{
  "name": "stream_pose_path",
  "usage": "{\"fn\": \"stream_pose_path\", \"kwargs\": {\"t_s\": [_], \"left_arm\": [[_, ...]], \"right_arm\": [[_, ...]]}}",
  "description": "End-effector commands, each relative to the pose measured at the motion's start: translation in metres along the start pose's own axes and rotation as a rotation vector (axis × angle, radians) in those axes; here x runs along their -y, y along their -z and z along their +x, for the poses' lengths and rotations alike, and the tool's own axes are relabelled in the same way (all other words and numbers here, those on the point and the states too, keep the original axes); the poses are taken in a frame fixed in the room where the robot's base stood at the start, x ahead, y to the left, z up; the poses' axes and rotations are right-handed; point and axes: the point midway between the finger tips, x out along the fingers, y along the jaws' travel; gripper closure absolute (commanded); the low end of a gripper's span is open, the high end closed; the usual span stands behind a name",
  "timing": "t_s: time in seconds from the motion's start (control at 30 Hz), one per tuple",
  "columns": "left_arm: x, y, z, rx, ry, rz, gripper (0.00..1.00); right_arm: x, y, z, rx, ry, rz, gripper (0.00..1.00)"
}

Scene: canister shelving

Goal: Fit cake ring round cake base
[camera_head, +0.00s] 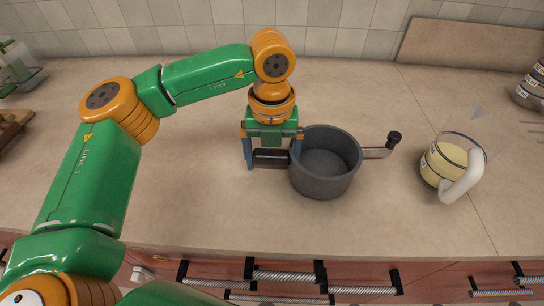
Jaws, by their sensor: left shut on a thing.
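A grey floor shows inside the ring; I cannot tell whether this is the cake base. My right gripper is not in view.
A jug (438,166) with yellow contents and a white handle stands to the right. Jars (530,90) stand at the right edge, and a board (470,44) leans on the back wall. The counter (210,205) is clear in front, ending above the drawers.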

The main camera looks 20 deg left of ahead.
Motion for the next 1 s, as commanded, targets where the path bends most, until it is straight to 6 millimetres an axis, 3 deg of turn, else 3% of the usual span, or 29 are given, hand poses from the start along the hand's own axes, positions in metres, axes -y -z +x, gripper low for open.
{"fn": "stream_pose_path", "kwargs": {"t_s": [0.47, 0.5, 1.0], "left_arm": [[-0.001, 0.002, 0.012, -0.011, -0.01, 0.005, 0.75], [-0.001, 0.003, 0.012, -0.012, -0.011, 0.005, 0.0], [-0.001, 0.004, 0.013, -0.014, -0.013, 0.01, 0.0]], "right_arm": [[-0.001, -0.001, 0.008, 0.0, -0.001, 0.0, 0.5], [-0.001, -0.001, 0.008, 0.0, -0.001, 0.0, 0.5], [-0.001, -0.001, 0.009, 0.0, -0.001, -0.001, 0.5]]}}
